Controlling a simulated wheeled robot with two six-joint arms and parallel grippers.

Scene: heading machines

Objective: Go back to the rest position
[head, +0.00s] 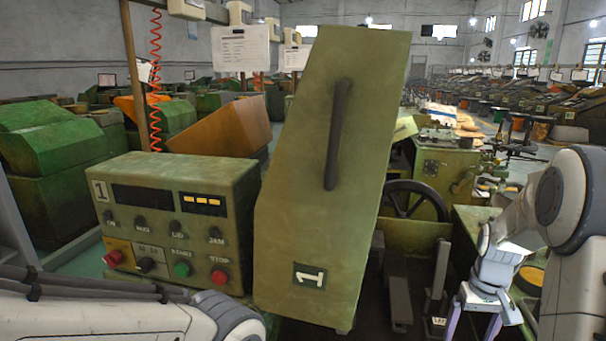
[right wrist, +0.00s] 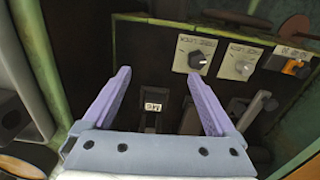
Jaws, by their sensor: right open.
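My right gripper (head: 474,325) is at the lower right of the head view, pointing down in front of the open machine. In the right wrist view its two purple fingers (right wrist: 158,100) are spread apart with nothing between them. Beyond them is a dark machine interior with a small labelled block (right wrist: 153,107) and a dark knob on a white plate (right wrist: 197,60). My left arm (head: 110,315) crosses the bottom left of the head view; its gripper is out of the picture.
A tall green cover (head: 325,200) marked 1, with a dark handle (head: 338,135), stands raised in the middle. Left of it is a green control box (head: 170,210) with knobs and buttons. A handwheel (head: 413,203) shows behind on the right. Machine walls lie close around my right gripper.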

